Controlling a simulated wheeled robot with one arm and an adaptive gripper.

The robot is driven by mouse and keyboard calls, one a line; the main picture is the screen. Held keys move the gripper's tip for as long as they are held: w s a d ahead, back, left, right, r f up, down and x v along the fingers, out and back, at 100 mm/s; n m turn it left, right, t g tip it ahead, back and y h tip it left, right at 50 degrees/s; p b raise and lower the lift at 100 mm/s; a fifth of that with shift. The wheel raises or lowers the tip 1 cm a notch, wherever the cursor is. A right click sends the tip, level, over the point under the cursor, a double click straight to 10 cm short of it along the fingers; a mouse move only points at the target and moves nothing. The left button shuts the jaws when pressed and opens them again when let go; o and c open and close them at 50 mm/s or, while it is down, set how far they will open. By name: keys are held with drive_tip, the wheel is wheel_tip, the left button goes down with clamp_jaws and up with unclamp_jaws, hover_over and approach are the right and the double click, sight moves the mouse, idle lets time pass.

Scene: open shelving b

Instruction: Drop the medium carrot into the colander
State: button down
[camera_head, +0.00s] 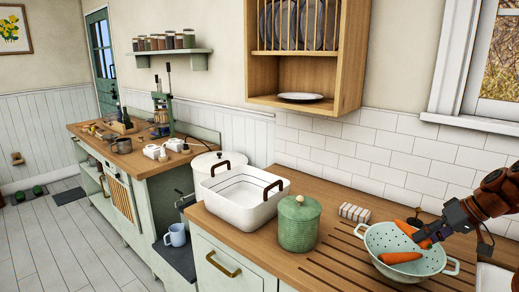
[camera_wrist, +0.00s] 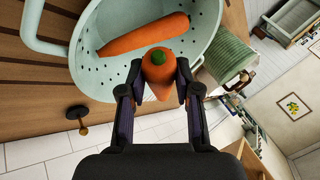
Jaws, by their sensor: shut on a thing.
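The pale green colander (camera_head: 447,268) stands on the wooden counter at the lower right of the head view; it also fills the top of the wrist view (camera_wrist: 91,50). My gripper (camera_wrist: 158,85) is shut on a carrot (camera_wrist: 158,68), seen end-on with its green top, over the colander's near rim. A long carrot (camera_wrist: 145,35) lies inside the colander, also seen in the head view (camera_head: 400,258).
A green ribbed canister (camera_head: 299,225) and a white tub with dark handles (camera_head: 237,208) stand left of the colander. A striped cloth (camera_head: 354,212) lies behind it. A tiled wall (camera_head: 385,150) closes the back, and slatted grooves (camera_head: 335,262) mark clear counter in front.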

drive_tip(key=shift+f, duration=1.35)
drive_tip(key=c, duration=0.7)
unclamp_jaws()
drive_tip(key=v, duration=1.1)
drive_tip(key=shift+d+r, duration=0.1)
drive_tip(key=shift+r, duration=0.15)
drive_tip(key=shift+s+d+r, duration=0.15)
